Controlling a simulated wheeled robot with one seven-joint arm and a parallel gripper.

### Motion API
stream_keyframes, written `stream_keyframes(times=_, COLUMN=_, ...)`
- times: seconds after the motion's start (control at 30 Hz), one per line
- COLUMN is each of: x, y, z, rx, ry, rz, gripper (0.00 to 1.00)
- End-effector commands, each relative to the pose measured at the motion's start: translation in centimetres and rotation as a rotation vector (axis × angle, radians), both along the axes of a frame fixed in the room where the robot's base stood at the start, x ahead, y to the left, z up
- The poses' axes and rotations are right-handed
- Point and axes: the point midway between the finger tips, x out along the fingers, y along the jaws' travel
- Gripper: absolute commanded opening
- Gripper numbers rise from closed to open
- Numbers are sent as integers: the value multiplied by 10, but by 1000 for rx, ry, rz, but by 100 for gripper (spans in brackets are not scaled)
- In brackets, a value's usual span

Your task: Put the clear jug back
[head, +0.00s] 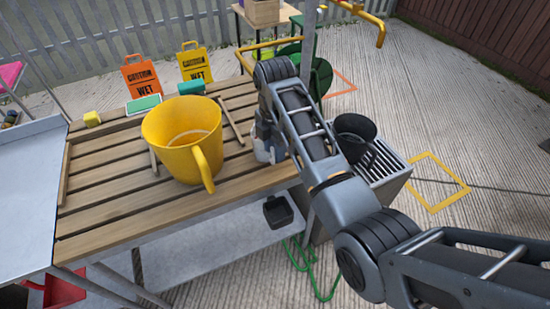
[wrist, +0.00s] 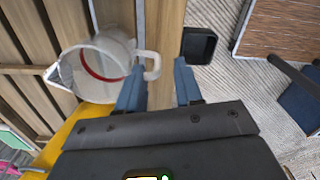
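The clear jug (head: 265,146) stands on the slatted wooden table, near its right edge and largely hidden behind my arm in the head view. In the wrist view the jug (wrist: 98,66) shows a whitish see-through body, a red band and a handle (wrist: 152,64) on its right side. My gripper (wrist: 160,82) is open, its two blue-grey fingers apart. The handle shows at the fingertips, nearer the left finger; I cannot tell whether it lies between them or touches. The gripper is hidden in the head view.
A large yellow jug (head: 183,140) stands left of the clear jug. A dark bucket (head: 355,132) sits on a grated stand (head: 392,165) at the right. A black tray (head: 278,212) lies on the lower shelf. A yellow outlined square (head: 437,182) marks the floor.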

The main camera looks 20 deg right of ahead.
Motion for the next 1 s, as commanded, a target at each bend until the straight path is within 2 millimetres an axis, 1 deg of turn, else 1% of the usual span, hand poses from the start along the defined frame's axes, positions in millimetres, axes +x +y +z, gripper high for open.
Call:
stream_keyframes(times=0.03, x=1, y=-1, z=11, rx=-1, ry=-4, rz=-1, gripper=35)
stream_keyframes(times=0.1, x=1, y=-1, z=25, rx=-1, ry=-4, rz=-1, gripper=35)
stream_keyframes(times=0.2, x=1, y=-1, z=42, rx=-1, ry=-2, rz=0, gripper=35)
stream_keyframes(times=0.3, x=0, y=0, z=56, rx=0, ry=-1, rz=0, gripper=35)
stream_keyframes(times=0.4, x=1, y=0, z=63, rx=0, ry=-1, rz=0, gripper=35)
stream_keyframes(times=0.53, x=0, y=0, z=67, rx=1, ry=1, rz=0, gripper=35)
stream_keyframes(times=1.0, x=0, y=0, z=66, rx=0, ry=1, rz=0, gripper=35)
